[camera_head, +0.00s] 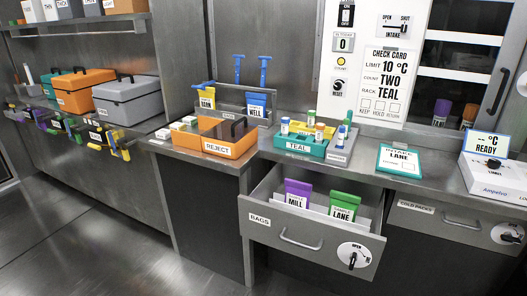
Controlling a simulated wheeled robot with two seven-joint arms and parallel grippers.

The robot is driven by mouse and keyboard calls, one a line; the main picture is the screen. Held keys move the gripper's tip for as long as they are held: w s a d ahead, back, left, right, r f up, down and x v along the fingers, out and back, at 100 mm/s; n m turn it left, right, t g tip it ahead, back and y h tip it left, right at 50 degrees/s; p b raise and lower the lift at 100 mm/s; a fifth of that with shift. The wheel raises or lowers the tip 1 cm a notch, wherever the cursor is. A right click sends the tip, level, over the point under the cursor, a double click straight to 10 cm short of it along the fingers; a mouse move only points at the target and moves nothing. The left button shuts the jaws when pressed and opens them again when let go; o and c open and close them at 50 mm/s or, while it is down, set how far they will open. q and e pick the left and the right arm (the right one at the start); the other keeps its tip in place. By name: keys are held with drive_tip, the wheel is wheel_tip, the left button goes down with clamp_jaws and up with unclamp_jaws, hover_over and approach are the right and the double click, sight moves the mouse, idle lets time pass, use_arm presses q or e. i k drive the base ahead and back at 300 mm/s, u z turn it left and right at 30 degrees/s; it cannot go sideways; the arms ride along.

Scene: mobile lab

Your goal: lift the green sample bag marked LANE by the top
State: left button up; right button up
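The green sample bag marked LANE (346,202) stands upright in the open drawer marked BAGS (262,218). Its green top edge is up and clear, and its white label faces me. Its lower part is hidden by the drawer front. A purple bag marked MILL (299,188) stands to its left in the same drawer, apart from it. Neither of my grippers shows in the head view.
The counter above the drawer holds an orange REJECT tray (229,147), a teal TEAL rack (299,145) with vials, and an INTAKE LANE card (399,160). A dial (354,256) is on the drawer front. The COLD PACKS drawer (440,216) at right is closed. The floor at left is clear.

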sight(344, 206)
drive_tip(key=k, duration=0.55)
drive_tip(key=z, duration=0.65)
drive_tip(key=i, duration=1)
drive_tip(key=z, duration=0.4)
